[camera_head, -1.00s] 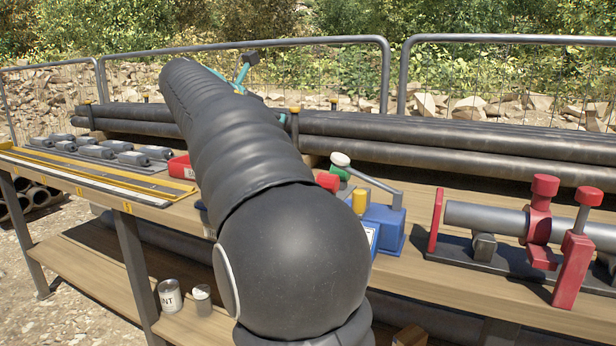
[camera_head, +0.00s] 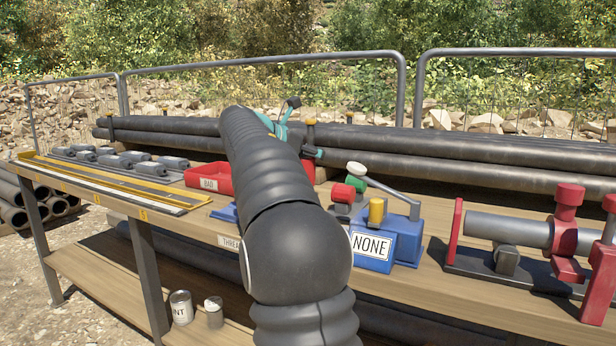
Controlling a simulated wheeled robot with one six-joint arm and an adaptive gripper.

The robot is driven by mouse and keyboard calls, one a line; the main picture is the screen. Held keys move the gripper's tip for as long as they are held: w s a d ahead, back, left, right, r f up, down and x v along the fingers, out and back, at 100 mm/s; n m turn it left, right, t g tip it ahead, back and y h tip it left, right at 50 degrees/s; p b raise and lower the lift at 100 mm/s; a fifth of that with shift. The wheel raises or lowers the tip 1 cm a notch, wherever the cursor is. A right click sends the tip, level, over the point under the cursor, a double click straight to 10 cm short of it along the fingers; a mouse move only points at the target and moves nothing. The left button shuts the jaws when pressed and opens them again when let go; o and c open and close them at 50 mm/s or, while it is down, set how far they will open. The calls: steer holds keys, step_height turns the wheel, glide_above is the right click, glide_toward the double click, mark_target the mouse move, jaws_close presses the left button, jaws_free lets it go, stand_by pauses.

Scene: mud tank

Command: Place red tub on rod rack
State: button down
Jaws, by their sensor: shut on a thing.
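The red tub (camera_head: 209,180), with a white label reading "BAD", is at the back of the bench, left of my arm. My arm hides its middle. A bit of red also shows just right of my arm. My gripper (camera_head: 309,153) is partly seen, with teal parts beyond my arm, by the tub's right end. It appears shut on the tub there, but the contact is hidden. I cannot tell whether the tub is resting or slightly raised. The rod rack, with long dark rods (camera_head: 440,165) and yellow-capped posts (camera_head: 310,133), runs behind the bench.
A blue box (camera_head: 400,242) labelled "NONE" stands right of my arm, beside red and green rollers. A red clamp (camera_head: 565,235) holding a grey pipe is at the far right. Grey blocks (camera_head: 115,158) and a yellow-edged tray (camera_head: 100,180) lie left. Metal railings (camera_head: 250,60) stand behind.

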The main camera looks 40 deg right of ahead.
steer(key=shift+w+a+f+b, duration=0.1)
steer(key=shift+w+f+b, duration=0.2)
steer(key=shift+f, duration=0.6)
steer(key=shift+w+a+f+b, duration=0.1)
steer(key=shift+w+f+b, duration=0.25)
steer(key=shift+f, duration=0.5)
steer(key=shift+w+a+f+b, duration=0.15)
steer(key=shift+w+f, duration=0.3)
steer(key=shift+f, duration=0.45)
steer(key=shift+f, duration=0.1)
steer(key=shift+c, duration=1.3)
jaws_free()
steer(key=p+v, duration=0.1)
steer(key=v, duration=1.1)
steer(key=shift+p, duration=0.35)
